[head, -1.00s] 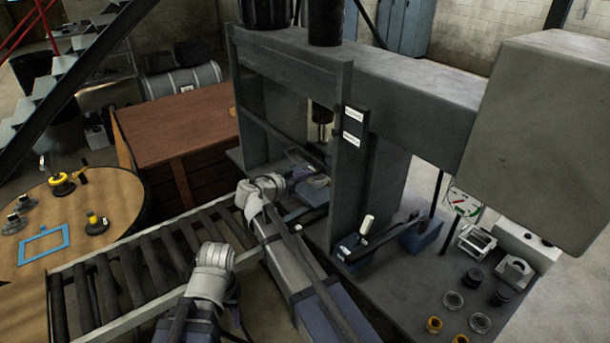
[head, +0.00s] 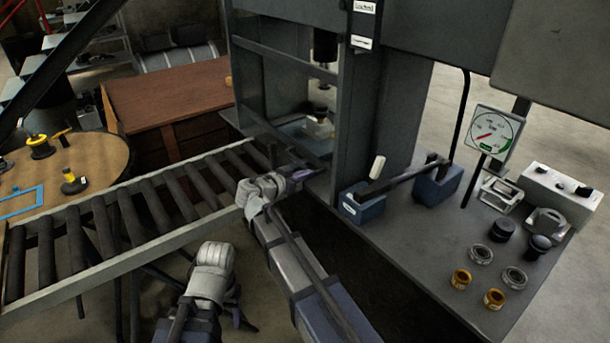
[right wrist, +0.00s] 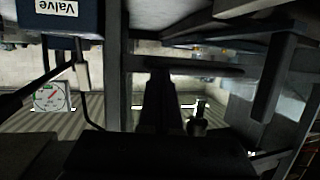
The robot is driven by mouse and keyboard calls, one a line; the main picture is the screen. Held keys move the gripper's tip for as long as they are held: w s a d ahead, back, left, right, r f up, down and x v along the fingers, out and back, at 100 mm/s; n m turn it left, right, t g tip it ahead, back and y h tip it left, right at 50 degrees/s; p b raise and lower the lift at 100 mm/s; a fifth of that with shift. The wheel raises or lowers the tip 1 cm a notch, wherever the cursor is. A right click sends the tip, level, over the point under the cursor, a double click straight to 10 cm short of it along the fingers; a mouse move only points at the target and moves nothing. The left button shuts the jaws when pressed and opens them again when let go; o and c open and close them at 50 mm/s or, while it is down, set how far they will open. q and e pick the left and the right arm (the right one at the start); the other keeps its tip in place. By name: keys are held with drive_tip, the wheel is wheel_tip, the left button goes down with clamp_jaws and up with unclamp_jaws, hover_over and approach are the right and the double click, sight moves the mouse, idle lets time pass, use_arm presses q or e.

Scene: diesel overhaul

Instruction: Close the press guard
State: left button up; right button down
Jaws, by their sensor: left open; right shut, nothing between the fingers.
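The press (head: 357,130) stands at the centre of the head view. Its guard (head: 285,62) seems to be the framed panel between the front posts. Its lower bar is raised, and the opening below shows a blue part with a brass-coloured piece (head: 318,127) inside. My right gripper (head: 303,174) is shut and empty, in front of the opening's lower edge. Contact cannot be told. It shows only as a dark shape in the right wrist view (right wrist: 160,95). My left gripper (head: 243,318) is low in the head view, open, mostly hidden behind its wrist, away from the press.
A blue valve block with a lever (head: 400,180) sits right of the opening, beside a gauge (head: 494,133). Several rings and small parts lie on the right bench (head: 420,245). A roller conveyor (head: 130,215) runs left of my arms. A wooden bench (head: 165,100) stands behind it.

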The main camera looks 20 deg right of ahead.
use_arm(q)
wheel_tip(320, 180, down, 2)
drive_tip(key=shift+f+b, duration=0.15)
drive_tip(key=shift+b, duration=0.4)
use_arm(e)
wheel_tip(320, 180, down, 2)
drive_tip(key=shift+d+f, duration=0.1)
drive_tip(key=shift+f, duration=0.05)
drive_tip(key=shift+w+r, duration=0.1)
drive_tip(key=shift+r, duration=0.1)
